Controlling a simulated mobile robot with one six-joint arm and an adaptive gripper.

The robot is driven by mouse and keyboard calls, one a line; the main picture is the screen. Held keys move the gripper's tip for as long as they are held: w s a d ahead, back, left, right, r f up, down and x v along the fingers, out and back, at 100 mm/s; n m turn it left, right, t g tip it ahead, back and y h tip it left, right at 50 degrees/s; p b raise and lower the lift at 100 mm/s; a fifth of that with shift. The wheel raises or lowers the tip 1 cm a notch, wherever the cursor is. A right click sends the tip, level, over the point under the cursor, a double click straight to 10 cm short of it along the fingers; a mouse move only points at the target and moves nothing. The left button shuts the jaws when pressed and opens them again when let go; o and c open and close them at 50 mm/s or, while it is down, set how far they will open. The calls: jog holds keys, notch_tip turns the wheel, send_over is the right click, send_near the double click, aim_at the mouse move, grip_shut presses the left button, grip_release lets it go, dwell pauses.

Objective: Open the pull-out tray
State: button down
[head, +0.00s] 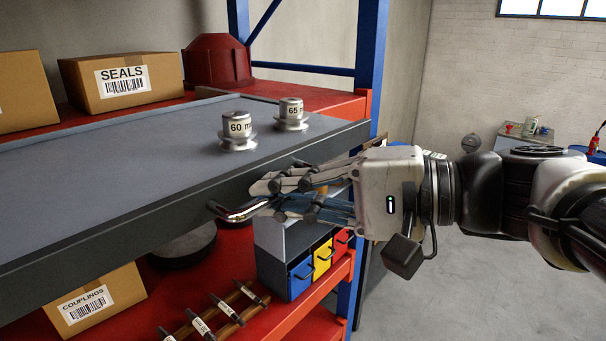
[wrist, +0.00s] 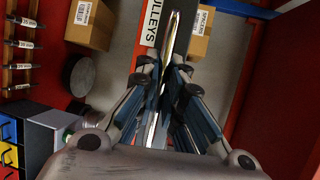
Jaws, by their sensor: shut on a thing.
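The grey pull-out tray (head: 110,160) spans the left of the head view, its dark front edge facing my arm. Its curved metal handle (head: 232,213) sticks out from that front edge. My gripper (head: 268,200) is shut on the right part of the handle, coming in from the right. In the wrist view the bright handle bar (wrist: 168,38) runs up between the fingers of my gripper (wrist: 170,70). Two metal pieces, marked 60 (head: 237,128) and 65 (head: 291,112), stand upright on the tray. The fingers hide part of the handle.
A SEALS box (head: 122,82) and a red housing (head: 217,61) stand behind the tray. A COUPLINGS box (head: 92,300), dark discs and small coloured drawers (head: 301,279) sit below it. A blue upright (head: 371,45) rises behind my gripper. Open floor lies at the lower right.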

jog(key=c, duration=2)
grip_release()
